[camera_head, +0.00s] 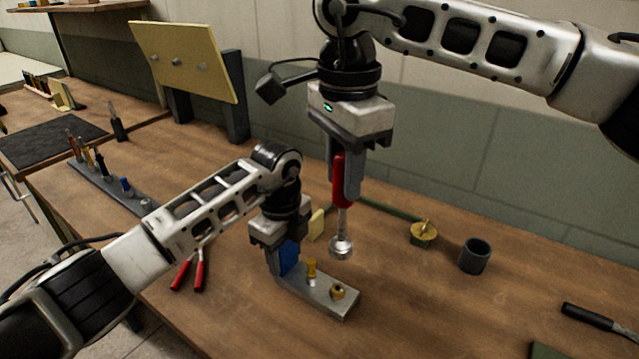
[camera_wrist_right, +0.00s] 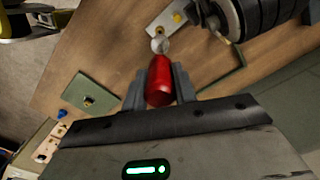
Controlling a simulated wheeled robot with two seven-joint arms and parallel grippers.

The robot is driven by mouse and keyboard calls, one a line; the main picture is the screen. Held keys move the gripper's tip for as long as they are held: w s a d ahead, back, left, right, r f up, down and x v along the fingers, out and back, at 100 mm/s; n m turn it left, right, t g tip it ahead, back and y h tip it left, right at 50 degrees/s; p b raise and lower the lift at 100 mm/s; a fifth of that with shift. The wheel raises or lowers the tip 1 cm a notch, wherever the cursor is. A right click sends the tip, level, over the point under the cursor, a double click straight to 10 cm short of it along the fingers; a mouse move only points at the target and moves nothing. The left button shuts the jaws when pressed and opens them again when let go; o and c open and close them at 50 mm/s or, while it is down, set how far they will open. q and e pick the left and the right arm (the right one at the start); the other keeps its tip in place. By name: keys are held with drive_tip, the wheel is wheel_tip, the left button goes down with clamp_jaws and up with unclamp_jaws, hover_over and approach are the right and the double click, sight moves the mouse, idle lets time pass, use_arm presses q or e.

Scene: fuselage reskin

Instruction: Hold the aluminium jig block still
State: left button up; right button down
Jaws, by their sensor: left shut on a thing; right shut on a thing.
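The grey aluminium jig block (camera_head: 325,294) lies flat on the wooden bench, with a yellow-topped pin (camera_head: 311,268) and a brass bushing (camera_head: 337,291) on it. My left gripper (camera_head: 280,262) points down and is shut on the block's left end, where a blue piece (camera_head: 289,257) shows; its fingertips are partly hidden. My right gripper (camera_head: 345,180) is shut on a red-handled tool (camera_head: 340,182), held upright with its round silver end above and behind the block, apparently clear of it. The right wrist view shows the red handle (camera_wrist_right: 160,80) between the fingers and part of the block (camera_wrist_right: 165,24) beyond.
Red-handled pliers (camera_head: 190,272) lie left of the block. A brass piece (camera_head: 424,233), a dark grey cup (camera_head: 474,256) and a black-handled tool (camera_head: 588,317) are to the right. A tool rack (camera_head: 110,188) and a yellow panel (camera_head: 185,60) stand further back left.

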sight(340, 243)
wheel_tip(340, 243, down, 3)
drive_tip(key=n, duration=0.2)
drive_tip(key=shift+s+n, duration=0.1)
drive_tip(key=shift+n, duration=0.3)
drive_tip(key=shift+f, duration=0.15)
drive_tip(key=shift+f, duration=2.4)
drive_tip(key=shift+f, duration=0.85)
